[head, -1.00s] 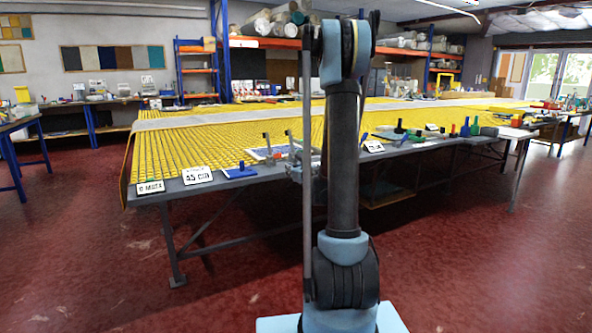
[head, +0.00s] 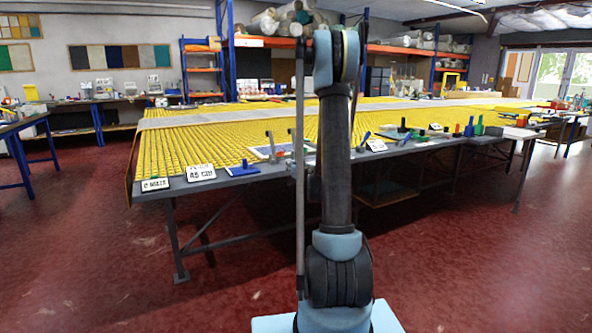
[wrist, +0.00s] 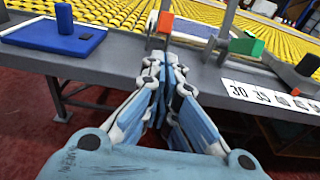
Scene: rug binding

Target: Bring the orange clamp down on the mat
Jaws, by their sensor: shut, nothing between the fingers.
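In the wrist view the orange clamp shows as an orange block (wrist: 165,22) beside an upright grey lever on a pale metal base at the table edge. The yellow ribbed mat (wrist: 120,10) lies behind it; it also covers much of the table in the head view (head: 190,150). My gripper (wrist: 165,68) is shut and empty, its fingertips just in front of and below the clamp base, apparently apart from it. In the head view my arm hides the gripper. I cannot tell whether the orange block touches the mat.
A green-tipped clamp (wrist: 246,46) stands to the right, with a black knob and a numbered strip (wrist: 270,97) beyond. A blue plate with a blue post (wrist: 60,35) lies left. The table's front edge is close; red floor (head: 100,260) is open in front.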

